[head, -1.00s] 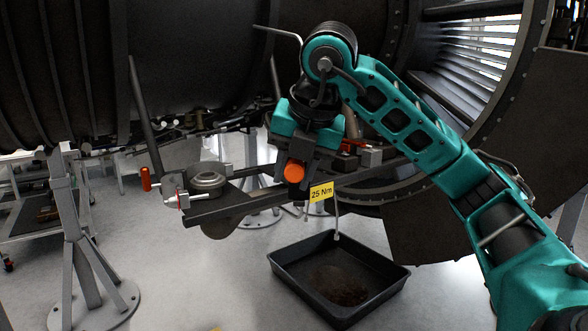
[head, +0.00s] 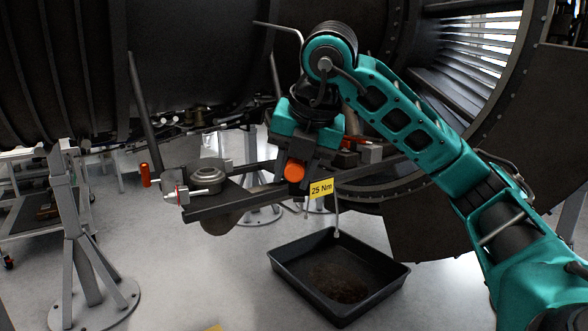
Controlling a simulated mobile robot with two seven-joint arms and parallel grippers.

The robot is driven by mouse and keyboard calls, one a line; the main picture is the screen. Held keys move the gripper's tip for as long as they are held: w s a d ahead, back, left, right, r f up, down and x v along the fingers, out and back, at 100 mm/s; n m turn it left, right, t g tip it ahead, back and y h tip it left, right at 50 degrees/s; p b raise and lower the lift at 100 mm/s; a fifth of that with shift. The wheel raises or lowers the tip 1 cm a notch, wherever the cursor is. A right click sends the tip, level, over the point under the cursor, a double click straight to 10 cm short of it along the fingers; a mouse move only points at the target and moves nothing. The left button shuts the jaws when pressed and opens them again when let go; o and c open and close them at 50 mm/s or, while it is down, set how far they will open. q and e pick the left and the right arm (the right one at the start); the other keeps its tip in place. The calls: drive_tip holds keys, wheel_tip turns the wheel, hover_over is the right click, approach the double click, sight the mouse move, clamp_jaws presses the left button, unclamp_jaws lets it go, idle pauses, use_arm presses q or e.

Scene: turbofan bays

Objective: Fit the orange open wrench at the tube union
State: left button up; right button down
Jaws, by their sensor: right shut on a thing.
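My right gripper (head: 299,160) is shut, with a thing showing a round orange end (head: 294,172) between its fingers. This looks like the orange wrench seen end-on; its jaw is hidden. A yellow tag reading "25 Nm" (head: 321,189) hangs just below and right of the gripper. A silver fitting with a red mark (head: 183,195) sits left of the gripper, clearly apart from it; I cannot tell whether it is the tube union. My left gripper is not in view.
A round grey part (head: 205,174) is beside the fitting. A black tray (head: 290,288) lies on the floor below. The dark engine casing (head: 200,50) fills the top. A grey stand (head: 80,220) is at left.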

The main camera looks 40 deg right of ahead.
drive_tip(key=shift+w+d, duration=0.55)
drive_tip(key=shift+d, duration=0.05)
idle(0.6)
drive_tip(key=shift+w+d+p, duration=0.6)
drive_tip(key=shift+w+d, duration=0.4)
drive_tip(key=shift+d, duration=0.05)
idle(1.0)
drive_tip(key=c, duration=0.7)
unclamp_jaws()
drive_tip(key=p+v, duration=0.1)
drive_tip(key=v, duration=0.4)
drive_tip(key=shift+r, duration=0.3)
drive_tip(key=p+v, duration=0.3)
drive_tip(key=v, duration=0.4)
drive_tip(key=shift+s, duration=0.2)
